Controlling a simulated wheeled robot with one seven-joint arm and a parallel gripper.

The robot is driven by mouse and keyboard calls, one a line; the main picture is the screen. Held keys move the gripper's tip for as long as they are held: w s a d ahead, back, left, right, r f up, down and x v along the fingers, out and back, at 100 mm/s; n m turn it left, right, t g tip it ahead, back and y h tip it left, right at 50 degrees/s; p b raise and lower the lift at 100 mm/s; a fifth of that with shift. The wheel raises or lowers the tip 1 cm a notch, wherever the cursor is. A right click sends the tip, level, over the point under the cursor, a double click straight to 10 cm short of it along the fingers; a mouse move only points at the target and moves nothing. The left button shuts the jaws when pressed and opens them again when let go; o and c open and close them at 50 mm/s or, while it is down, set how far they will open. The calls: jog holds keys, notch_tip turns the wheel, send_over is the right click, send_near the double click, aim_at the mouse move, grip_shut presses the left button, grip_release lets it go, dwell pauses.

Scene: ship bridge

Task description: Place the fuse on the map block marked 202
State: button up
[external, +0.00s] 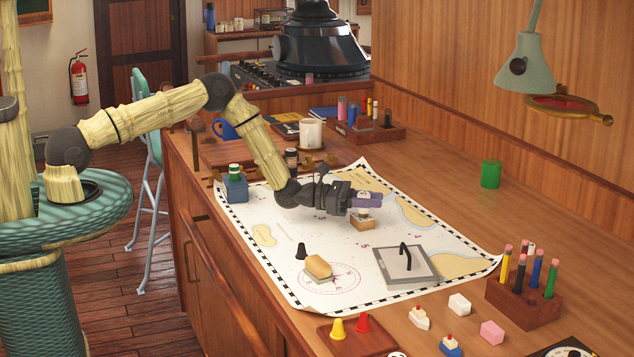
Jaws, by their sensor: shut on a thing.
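My gripper (366,200) is above the chart, around the middle of the table, with its purple tip pointing right. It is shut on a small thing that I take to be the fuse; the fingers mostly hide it. A small tan wooden block (362,223) lies on the chart directly under the gripper tip, with a pale and dark part at its top. I cannot tell whether that part touches the block. I cannot read a number on this block, so I cannot confirm which one is marked 202.
The chart (280,215) carries a black cone (301,251), a tan-topped block (319,267) and a grey plate with a black handle (406,265). A pencil holder (523,302) stands at right.

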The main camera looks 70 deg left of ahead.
jog(key=o, duration=1)
jog(key=shift+r, duration=0.15)
jog(key=shift+s+a, duration=0.4)
jog(key=shift+s, duration=0.15)
jog(key=b+v, duration=0.3)
jog(key=v, duration=0.7)
jog(key=shift+s+a+b, duration=0.25)
jog(key=shift+s+b, duration=0.05)
jog(key=shift+s, duration=0.05)
